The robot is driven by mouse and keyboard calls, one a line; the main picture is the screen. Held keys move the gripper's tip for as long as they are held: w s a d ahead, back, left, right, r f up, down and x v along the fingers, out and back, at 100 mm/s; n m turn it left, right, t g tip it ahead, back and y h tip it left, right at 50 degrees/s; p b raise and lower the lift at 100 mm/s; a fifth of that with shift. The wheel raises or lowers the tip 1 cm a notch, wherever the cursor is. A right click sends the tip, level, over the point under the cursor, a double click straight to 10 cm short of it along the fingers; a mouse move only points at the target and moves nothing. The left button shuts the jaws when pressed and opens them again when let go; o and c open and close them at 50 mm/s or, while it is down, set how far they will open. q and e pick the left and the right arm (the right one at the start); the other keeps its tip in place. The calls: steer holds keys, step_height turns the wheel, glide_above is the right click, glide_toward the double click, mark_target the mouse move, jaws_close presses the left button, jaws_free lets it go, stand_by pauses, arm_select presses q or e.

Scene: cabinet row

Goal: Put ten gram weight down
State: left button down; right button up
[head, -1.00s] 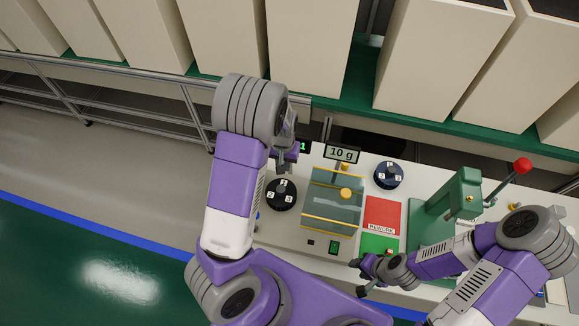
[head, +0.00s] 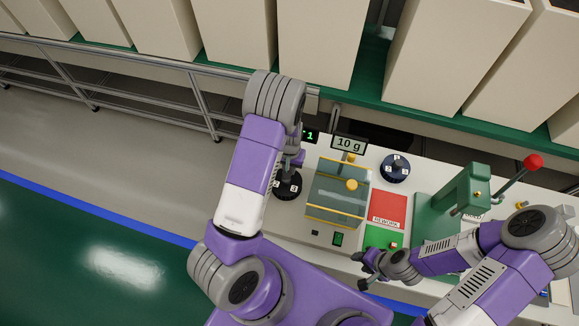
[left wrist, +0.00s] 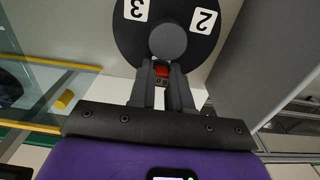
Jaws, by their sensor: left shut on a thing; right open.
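The black dial (head: 287,186) with white number tiles lies left of the glass-sided balance case (head: 337,203). A sign behind the case reads 10 g (head: 350,144), and a small display reads 1 (head: 310,136). My right gripper (head: 361,270) is open and empty by the bench's front edge.
A second black dial (head: 395,168) stands right of the case. A red REWORK pad (head: 388,209) and a green pad (head: 381,237) lie beside it. A green press (head: 460,192) with a red-knobbed lever stands further right.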

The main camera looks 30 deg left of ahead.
arm_select(q)
steer(key=c, duration=1.5)
jaws_free()
steer(key=shift+f, duration=0.2)
arm_select(e)
steer(key=shift+f, duration=0.15)
arm_select(q)
steer(key=o, duration=0.4)
steer(key=shift+o, duration=0.2)
steer(key=shift+r, duration=0.1)
steer(key=shift+r, duration=0.5)
arm_select(e)
steer(key=shift+r, duration=0.25)
arm_select(q)
step_height(320, 180, up, 11)
steer(key=p, duration=0.1)
steer(key=shift+r+p, duration=0.2)
steer(key=shift+p, duration=0.1)
arm_select(e)
steer(key=shift+r, duration=0.65)
arm_select(q)
steer(key=shift+f, duration=0.1)
